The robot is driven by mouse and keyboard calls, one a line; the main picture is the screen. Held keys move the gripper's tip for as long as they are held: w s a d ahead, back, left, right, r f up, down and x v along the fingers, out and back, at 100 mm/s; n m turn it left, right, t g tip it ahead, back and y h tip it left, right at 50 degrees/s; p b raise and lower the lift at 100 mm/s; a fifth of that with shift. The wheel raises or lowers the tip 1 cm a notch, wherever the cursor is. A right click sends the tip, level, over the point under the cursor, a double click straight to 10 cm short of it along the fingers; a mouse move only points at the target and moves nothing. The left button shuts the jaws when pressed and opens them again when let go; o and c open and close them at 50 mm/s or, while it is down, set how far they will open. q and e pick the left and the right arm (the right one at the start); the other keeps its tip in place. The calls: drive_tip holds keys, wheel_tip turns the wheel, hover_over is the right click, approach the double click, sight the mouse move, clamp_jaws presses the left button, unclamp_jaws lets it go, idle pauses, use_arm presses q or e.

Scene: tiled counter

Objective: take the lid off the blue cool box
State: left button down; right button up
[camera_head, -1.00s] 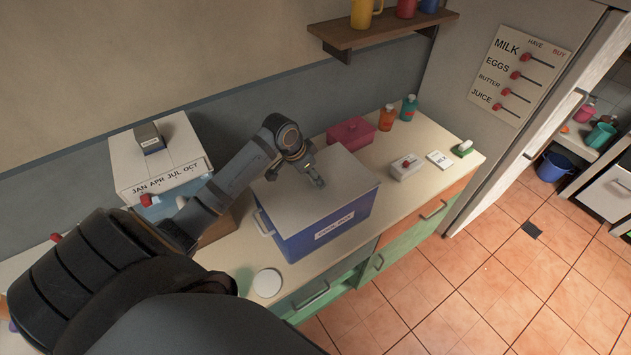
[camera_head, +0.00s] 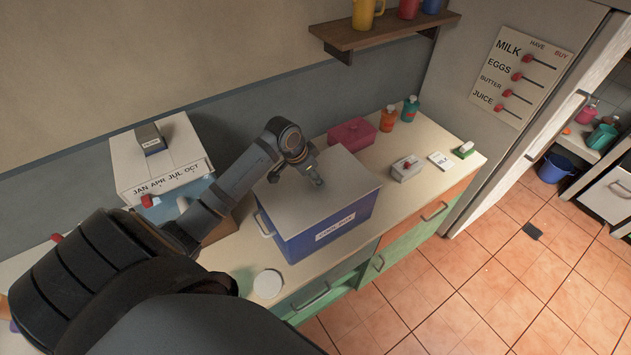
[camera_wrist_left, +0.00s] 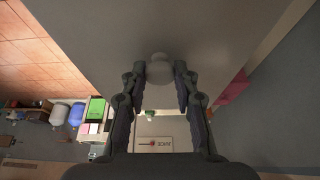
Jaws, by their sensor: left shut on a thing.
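The blue cool box (camera_head: 335,236) stands on the counter with a label on its front and a white handle at its left side. Its pale lid (camera_head: 345,195) lies on top and covers it. My left gripper (camera_head: 318,182) is over the middle of the lid. In the left wrist view the fingers (camera_wrist_left: 160,80) are closed around a small round pale knob (camera_wrist_left: 158,66) on the lid. The fingers hide part of the knob. My right gripper is not in view.
A pink box (camera_head: 351,132) and two bottles (camera_head: 388,117) stand behind the cool box. A white disc (camera_head: 267,283) lies at front left. A calendar box (camera_head: 160,160) stands at left.

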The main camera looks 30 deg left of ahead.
sight(322, 189)
use_arm(q)
drive_tip(key=shift+r+b, duration=0.4)
drive_tip(key=shift+b, duration=0.05)
drive_tip(key=d+r, duration=0.1)
drive_tip(key=r+b, duration=0.1)
drive_tip(key=r, duration=0.1)
drive_tip(key=d+r+b, duration=0.1)
drive_tip(key=r, duration=0.1)
drive_tip(key=shift+d, duration=0.3)
drive_tip(key=d+r+p, duration=0.5)
drive_tip(key=d+r, duration=0.2)
drive_tip(key=d, duration=0.4)
drive_tip(key=shift+s+d, duration=0.25)
drive_tip(key=shift+s, duration=0.1)
